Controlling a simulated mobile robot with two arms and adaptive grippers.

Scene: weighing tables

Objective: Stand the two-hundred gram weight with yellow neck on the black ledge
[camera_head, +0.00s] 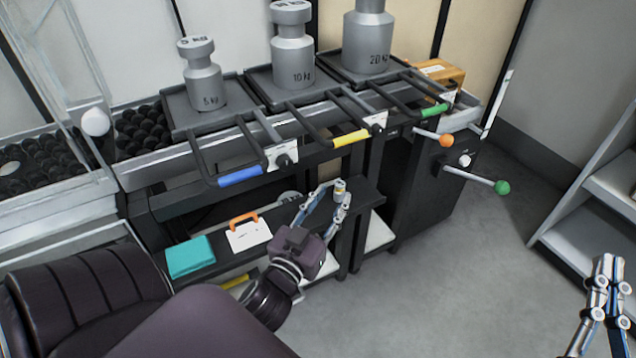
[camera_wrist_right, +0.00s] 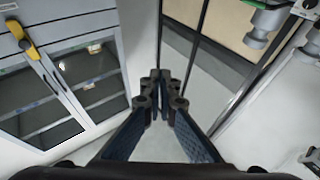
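A small silvery weight with a yellowish neck (camera_head: 340,187) is upright at the fingertips of my left gripper (camera_head: 333,200) in the head view. The gripper's fingers are closed on it. It shows over the black ledge (camera_head: 368,194), under the counter; I cannot tell whether its base touches the ledge. My right gripper (camera_head: 607,264) is at the lower right of the head view, away from the weight. In the right wrist view its fingers (camera_wrist_right: 160,90) meet at the tips with nothing between them.
Large 5 kg (camera_head: 205,88), 10 kg (camera_head: 293,62) and 20 kg (camera_head: 368,42) weights stand on trays above the ledge. Blue, yellow and green handles stick out there.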

